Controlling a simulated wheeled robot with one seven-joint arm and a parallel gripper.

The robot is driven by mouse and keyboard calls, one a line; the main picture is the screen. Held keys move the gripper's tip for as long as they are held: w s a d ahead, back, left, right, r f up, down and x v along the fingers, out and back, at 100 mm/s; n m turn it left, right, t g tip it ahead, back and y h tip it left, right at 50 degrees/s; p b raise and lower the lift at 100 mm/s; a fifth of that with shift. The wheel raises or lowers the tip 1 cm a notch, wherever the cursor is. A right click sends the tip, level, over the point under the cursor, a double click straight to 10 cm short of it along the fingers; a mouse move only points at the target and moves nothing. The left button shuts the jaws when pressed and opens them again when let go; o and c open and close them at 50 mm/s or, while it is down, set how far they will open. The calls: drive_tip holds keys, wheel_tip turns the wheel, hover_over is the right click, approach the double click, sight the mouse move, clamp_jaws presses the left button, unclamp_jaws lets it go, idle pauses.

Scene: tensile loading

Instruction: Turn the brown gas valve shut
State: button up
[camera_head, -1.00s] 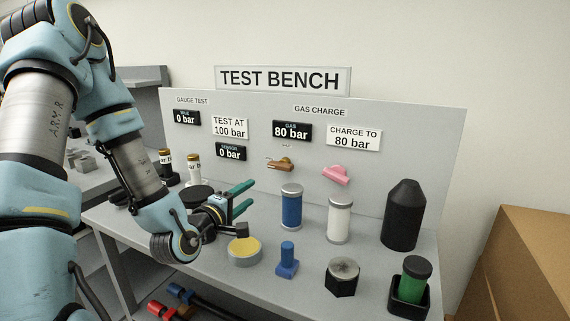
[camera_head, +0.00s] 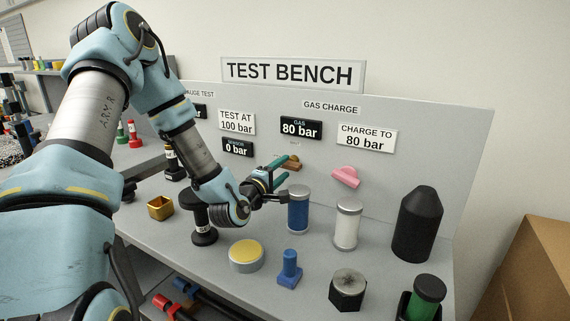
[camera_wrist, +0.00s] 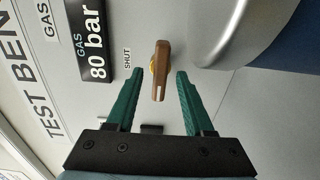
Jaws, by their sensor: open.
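The brown gas valve (camera_head: 291,162) is on the upright panel below the GAS display, which reads 80 bar. In the wrist view its brown lever (camera_wrist: 161,72) has a white line and some yellow near its pivot. It lies sideways across the panel, with the word SHUT (camera_wrist: 127,58) above it on the panel. My gripper (camera_head: 280,173) is in front of the valve. In the wrist view the two green fingers (camera_wrist: 159,80) are spread, one on each side of the lever, with gaps showing. I cannot tell how deep the fingertips reach.
A blue cylinder (camera_head: 298,211) with a silver cap stands close below the gripper; the cap (camera_wrist: 225,25) looms large in the wrist view. A pink lever (camera_head: 345,177) is to the right. A white cylinder (camera_head: 346,228) and a yellow-topped disc (camera_head: 246,256) stand on the bench.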

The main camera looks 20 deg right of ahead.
drive_tip(key=shift+w+d, duration=0.45)
drive_tip(key=shift+d, duration=0.1)
drive_tip(key=shift+c, duration=0.4)
clamp_jaws()
